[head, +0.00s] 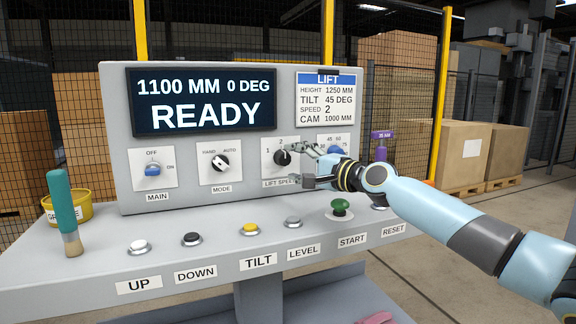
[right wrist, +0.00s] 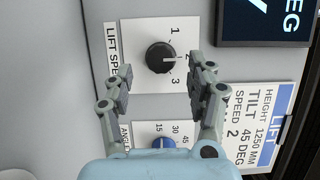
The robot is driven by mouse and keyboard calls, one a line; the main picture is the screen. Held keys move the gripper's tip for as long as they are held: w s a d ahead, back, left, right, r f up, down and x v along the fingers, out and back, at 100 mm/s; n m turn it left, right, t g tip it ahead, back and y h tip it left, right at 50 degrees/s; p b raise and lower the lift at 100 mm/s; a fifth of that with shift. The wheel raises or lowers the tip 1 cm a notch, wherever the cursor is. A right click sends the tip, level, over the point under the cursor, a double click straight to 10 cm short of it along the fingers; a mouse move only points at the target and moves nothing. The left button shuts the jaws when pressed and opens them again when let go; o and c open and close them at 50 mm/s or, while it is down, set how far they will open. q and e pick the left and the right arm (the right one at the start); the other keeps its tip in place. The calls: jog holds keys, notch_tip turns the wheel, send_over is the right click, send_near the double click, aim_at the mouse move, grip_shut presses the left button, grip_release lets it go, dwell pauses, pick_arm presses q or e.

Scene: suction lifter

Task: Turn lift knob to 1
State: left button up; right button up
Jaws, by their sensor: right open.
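The black lift speed knob (head: 283,157) sits on a white plate on the console's front panel. In the right wrist view the knob (right wrist: 161,58) shows whole, its white mark pointing towards the 2, with 1 and 3 to either side. My right gripper (head: 297,165) is in front of this plate, its jaws open and empty. In the right wrist view my right gripper's fingers (right wrist: 165,84) stand apart, with the knob between and just beyond the tips. I see no contact with the knob. My left gripper is not in view.
A blue angle knob (right wrist: 167,143) is beside the lift speed plate. The main (head: 152,168) and mode (head: 220,163) knobs are to the left. Several buttons and a green start knob (head: 341,207) line the shelf below. A teal-handled brush (head: 62,205) stands at the left.

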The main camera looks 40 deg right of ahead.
aim_at(286, 159)
jog(key=w, duration=0.3)
jog(key=shift+a, duration=0.2)
jog(key=shift+c, duration=1.6)
jog(key=c, duration=0.8)
jog(key=shift+r+n+p, duration=0.25)
jog(key=shift+n+p, duration=0.35)
jog(key=shift+p, duration=0.05)
jog(key=n+g+p, duration=0.1)
jog(key=n+p, duration=0.1)
jog(key=p, duration=0.1)
jog(key=n+g+h+p, duration=0.1)
jog(key=n+p, duration=0.1)
jog(key=p, duration=0.1)
jog(key=n+g+h+p, duration=0.1)
jog(key=n+p, duration=0.1)
jog(key=p, duration=0.2)
jog(key=shift+a+r+n, duration=0.15)
jog(key=shift+r+n, duration=0.1)
jog(key=shift+n, duration=0.05)
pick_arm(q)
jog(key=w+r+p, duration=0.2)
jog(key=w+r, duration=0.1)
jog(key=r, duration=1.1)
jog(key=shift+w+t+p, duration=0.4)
pick_arm(e)
jog(key=shift+f+n+g+h, duration=0.15)
jog(key=shift+n+g+h, duration=0.25)
jog(key=shift+n+h, duration=0.3)
jog(key=shift+f, duration=0.1)
